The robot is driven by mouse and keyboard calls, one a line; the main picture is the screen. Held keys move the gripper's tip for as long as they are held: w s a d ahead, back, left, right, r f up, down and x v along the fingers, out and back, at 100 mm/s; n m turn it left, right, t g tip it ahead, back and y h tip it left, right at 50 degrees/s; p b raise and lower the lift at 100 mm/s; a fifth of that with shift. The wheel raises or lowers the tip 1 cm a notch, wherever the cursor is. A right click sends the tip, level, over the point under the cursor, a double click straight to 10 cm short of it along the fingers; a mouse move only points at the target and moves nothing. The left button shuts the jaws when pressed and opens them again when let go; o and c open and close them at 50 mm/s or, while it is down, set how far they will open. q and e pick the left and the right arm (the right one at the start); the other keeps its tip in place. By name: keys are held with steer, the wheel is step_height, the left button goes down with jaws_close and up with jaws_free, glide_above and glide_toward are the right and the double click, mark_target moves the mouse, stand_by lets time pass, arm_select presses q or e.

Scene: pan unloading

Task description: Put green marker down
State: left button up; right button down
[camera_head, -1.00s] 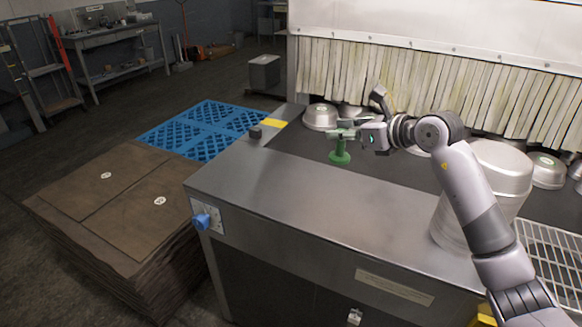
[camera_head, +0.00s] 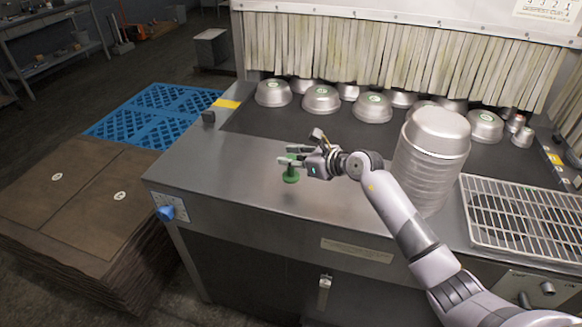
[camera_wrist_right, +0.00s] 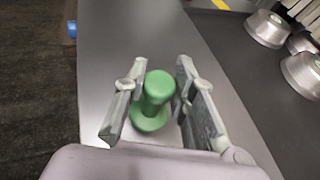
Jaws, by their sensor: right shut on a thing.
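The green marker (camera_head: 291,175) is a small upright post with a round knob on top and a wider round base. My right gripper (camera_head: 290,161) is shut on it, with one finger on each side. In the right wrist view the green marker (camera_wrist_right: 154,99) stands between the two fingers of the gripper (camera_wrist_right: 152,92). The marker is over the bare steel front ledge (camera_head: 225,185) of the counter. I cannot tell whether its base touches the steel. My left gripper is not in view.
Several metal pans (camera_head: 321,99) sit on the dark belt (camera_head: 262,122) behind the ledge. A tall stack of pans (camera_head: 430,160) stands right of my gripper, near my arm. A wire rack (camera_head: 520,215) lies farther right. The ledge left of the marker is clear.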

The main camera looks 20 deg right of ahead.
mark_target(294, 170)
step_height(294, 170, down, 4)
steer(key=shift+r, duration=0.1)
steer(key=shift+f, duration=0.25)
steer(key=c, duration=1.3)
jaws_free()
